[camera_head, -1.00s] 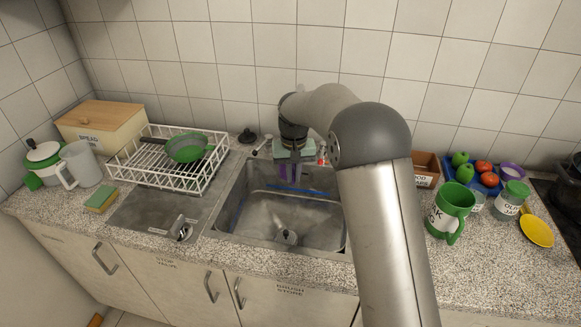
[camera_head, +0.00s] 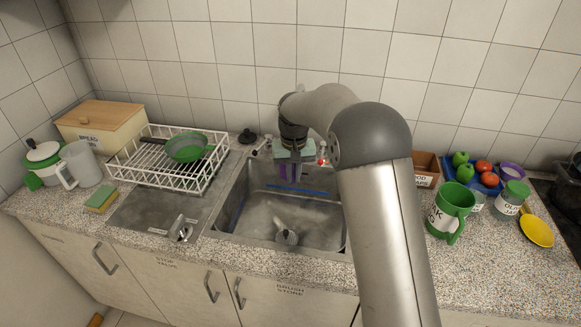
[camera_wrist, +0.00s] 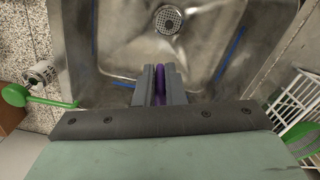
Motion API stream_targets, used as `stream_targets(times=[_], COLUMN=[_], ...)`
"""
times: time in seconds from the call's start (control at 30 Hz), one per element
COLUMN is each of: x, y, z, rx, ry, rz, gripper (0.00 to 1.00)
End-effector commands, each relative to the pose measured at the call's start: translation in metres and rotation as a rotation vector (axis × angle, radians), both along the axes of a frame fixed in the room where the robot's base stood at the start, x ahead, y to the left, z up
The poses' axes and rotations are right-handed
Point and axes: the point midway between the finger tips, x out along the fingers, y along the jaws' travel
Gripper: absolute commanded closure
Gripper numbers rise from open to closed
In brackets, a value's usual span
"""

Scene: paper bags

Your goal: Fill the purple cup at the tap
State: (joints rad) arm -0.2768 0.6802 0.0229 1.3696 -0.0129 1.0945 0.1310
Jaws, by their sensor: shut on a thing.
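My gripper (camera_head: 290,166) is low over the back of the metal sink (camera_head: 225,215), pointing down. Its fingers are shut on the purple cup (camera_head: 291,173), of which only a small part shows. The wrist view shows a narrow purple strip of the cup (camera_wrist: 160,82) between the two grey fingers. The cup's rim and inside are hidden, so I cannot tell whether it holds water. A small red part (camera_head: 321,160) shows just right of the gripper; I cannot tell whether it belongs to the tap. No tap spout is clearly visible.
The white dish rack (camera_head: 160,180) with a green pan (camera_head: 186,146) stands left of the sink.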

Motion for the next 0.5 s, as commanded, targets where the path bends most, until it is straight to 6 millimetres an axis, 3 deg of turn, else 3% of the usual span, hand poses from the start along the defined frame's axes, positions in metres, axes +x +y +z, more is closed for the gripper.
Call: stream_targets(times=[0.5], x=[-0.037], y=[-0.007], z=[-0.001], rx=[0.000], ry=[-0.002], rz=[0.001], gripper=[1.00])
